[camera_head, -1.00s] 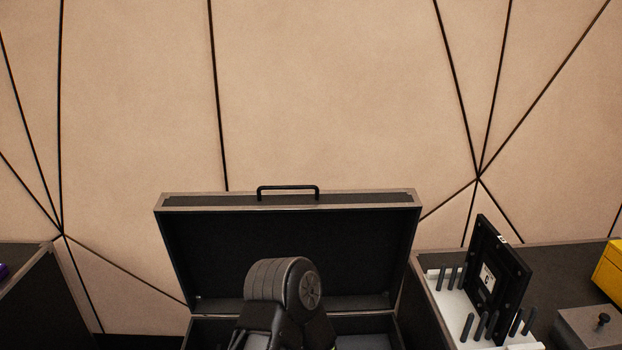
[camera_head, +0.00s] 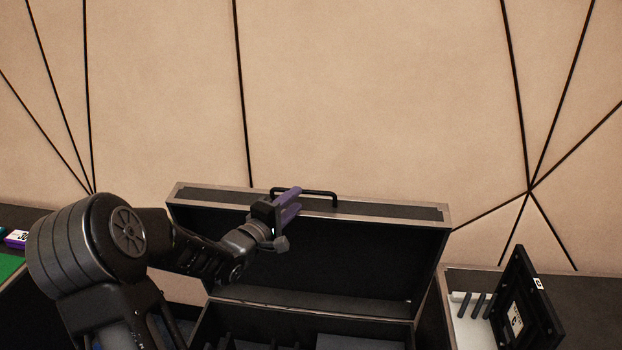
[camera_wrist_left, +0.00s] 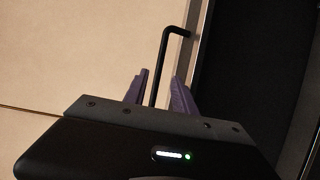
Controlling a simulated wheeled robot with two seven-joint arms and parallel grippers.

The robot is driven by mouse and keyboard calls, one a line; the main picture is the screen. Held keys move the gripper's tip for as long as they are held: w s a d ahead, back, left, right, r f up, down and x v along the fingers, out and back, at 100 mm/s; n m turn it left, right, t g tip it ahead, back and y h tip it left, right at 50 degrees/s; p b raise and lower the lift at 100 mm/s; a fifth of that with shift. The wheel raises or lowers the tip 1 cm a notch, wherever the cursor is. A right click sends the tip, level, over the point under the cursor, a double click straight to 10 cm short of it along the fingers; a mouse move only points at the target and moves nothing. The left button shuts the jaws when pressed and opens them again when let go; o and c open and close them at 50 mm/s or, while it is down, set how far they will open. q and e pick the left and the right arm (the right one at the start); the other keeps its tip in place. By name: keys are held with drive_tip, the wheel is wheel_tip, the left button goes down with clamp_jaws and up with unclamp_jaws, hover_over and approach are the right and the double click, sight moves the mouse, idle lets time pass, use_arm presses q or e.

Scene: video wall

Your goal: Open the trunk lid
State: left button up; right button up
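The trunk is open. Its black lid (camera_head: 340,245) stands raised, its grey-edged rim uppermost, above the trunk body (camera_head: 310,318). A black bar handle (camera_head: 306,192) is on the lid's top edge. My left gripper (camera_head: 288,206) is at the left end of the handle, in front of the lid. In the left wrist view its purple fingers (camera_wrist_left: 160,95) are apart, with the handle (camera_wrist_left: 162,70) between them. A gap shows beside the handle, so the fingers do not look closed on it. My right gripper is in neither view.
To the right, a dark table (camera_head: 575,292) carries a white rack (camera_head: 470,325) with dark pegs and an upright black panel (camera_head: 525,305). At the far left are a green surface (camera_head: 10,266) and a purple box (camera_head: 16,238). A beige panelled wall stands behind.

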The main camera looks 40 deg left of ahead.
sight(309, 198)
use_arm(q)
drive_tip(key=w, duration=0.5)
drive_tip(key=w+a, duration=0.1)
drive_tip(key=w, duration=0.2)
idle(0.4)
drive_tip(key=shift+c, duration=0.2)
clamp_jaws()
drive_tip(key=shift+f, duration=0.1)
idle(1.1)
